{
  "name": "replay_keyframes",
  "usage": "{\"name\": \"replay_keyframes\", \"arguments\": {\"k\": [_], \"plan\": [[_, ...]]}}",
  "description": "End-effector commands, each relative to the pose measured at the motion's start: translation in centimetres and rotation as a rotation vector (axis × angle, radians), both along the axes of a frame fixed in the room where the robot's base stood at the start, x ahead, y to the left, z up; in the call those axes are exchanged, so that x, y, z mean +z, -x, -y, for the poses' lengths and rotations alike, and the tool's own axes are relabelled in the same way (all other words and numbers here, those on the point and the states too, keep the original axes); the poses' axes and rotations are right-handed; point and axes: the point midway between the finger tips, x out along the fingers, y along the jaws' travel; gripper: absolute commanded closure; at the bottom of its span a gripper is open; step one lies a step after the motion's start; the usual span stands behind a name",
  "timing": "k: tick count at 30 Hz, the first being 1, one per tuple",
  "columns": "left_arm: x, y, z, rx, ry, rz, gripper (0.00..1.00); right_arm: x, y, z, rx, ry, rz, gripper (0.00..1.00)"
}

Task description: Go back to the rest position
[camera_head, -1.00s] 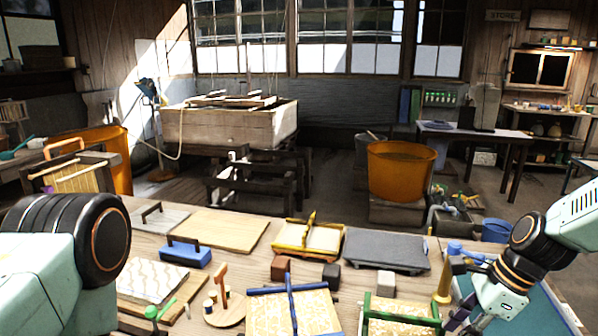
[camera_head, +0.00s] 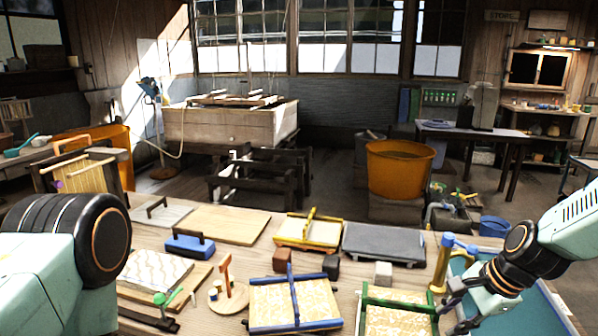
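My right arm comes in from the right, and its gripper (camera_head: 459,303) hangs over the right end of the workbench (camera_head: 345,285). Its dark fingers are apart with nothing seen between them. It is near a brass stand with blue parts (camera_head: 443,262) and the green-framed mould (camera_head: 395,297); I cannot tell if it touches either. My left arm shows only as a thick pale and black link at the lower left; its gripper is out of view.
The bench holds a blue-framed mould (camera_head: 293,304), a yellow-framed mould (camera_head: 309,229), a grey slab (camera_head: 384,243), a blue-based block (camera_head: 187,245) and small blocks. An orange tub (camera_head: 399,170) and a wooden vat (camera_head: 230,125) stand beyond on the floor.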

Motion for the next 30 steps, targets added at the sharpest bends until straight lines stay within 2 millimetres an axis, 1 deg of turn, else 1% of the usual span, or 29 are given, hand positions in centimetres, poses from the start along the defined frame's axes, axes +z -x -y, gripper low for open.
{"name": "replay_keyframes", "arguments": {"k": [1, 2, 4, 5, 8, 11, 12, 14, 15, 17, 18, 20, 21, 24, 27, 28, 30], "plan": [[-0.1, 0.0, 0.0, 0.000, 0.000, 0.000, 0.48, -0.8, 0.2, -0.2, 0.060, 0.043, 0.037, 0.68], [-0.2, 0.0, 0.0, 0.000, 0.000, 0.000, 0.48, -1.1, 0.2, -0.3, 0.097, 0.071, 0.065, 0.68], [-0.6, 0.0, 0.0, 0.000, 0.000, 0.001, 0.48, -3.0, 1.0, -0.7, 0.211, 0.154, 0.117, 0.68], [-0.8, 0.0, 0.0, 0.000, 0.000, 0.001, 0.48, -4.1, 1.6, -1.0, 0.268, 0.195, 0.134, 0.68], [-1.8, 0.0, 0.0, 0.000, 0.000, 0.000, 0.48, -8.1, 4.2, -2.0, 0.468, 0.324, 0.182, 0.68], [-2.9, 0.0, 0.0, 0.000, 0.000, 0.000, 0.48, -12.5, 8.2, -3.2, 0.694, 0.446, 0.200, 0.68], [-3.4, 0.0, 0.0, 0.000, 0.000, 0.000, 0.48, -14.3, 10.2, -3.7, 0.788, 0.488, 0.201, 0.68], [-4.2, 0.0, 0.0, 0.000, 0.000, 0.000, 0.48, -16.7, 13.2, -4.4, 0.917, 0.534, 0.193, 0.68], [-4.7, 0.0, 0.0, 0.000, 0.000, 0.000, 0.48, -18.2, 15.4, -4.8, 0.994, 0.553, 0.182, 0.68], [-5.4, 0.0, 0.0, 0.000, 0.000, 0.000, 0.48, -20.2, 18.7, -5.5, 1.100, 0.568, 0.161, 0.68], [-5.9, 0.0, 0.0, 0.000, 0.000, 0.000, 0.48, -21.4, 20.9, -5.8, 1.157, 0.565, 0.140, 0.68], [-6.5, 0.0, 0.0, 0.000, 0.000, 0.000, 0.48, -22.9, 24.2, -6.3, 1.225, 0.551, 0.105, 0.68], [-6.9, 0.0, 0.0, 0.000, 0.000, 0.000, 0.48, -23.8, 26.1, -6.6, 1.256, 0.533, 0.076, 0.68], [-7.7, 0.0, 0.0, 0.000, 0.000, 0.000, 0.48, -25.4, 30.4, -7.0, 1.315, 0.482, 0.005, 0.68], [-8.3, 0.0, 0.0, 0.000, 0.000, 0.000, 0.48, -26.8, 32.9, -7.2, 1.355, 0.451, -0.041, 0.68], [-8.4, 0.0, 0.0, 0.000, 0.000, 0.000, 0.48, -27.1, 33.4, -7.2, 1.361, 0.443, -0.051, 0.68], [-8.4, 0.0, 0.0, 0.000, 0.000, 0.000, 0.48, -27.1, 33.4, -7.2, 1.361, 0.443, -0.051, 0.68]]}}
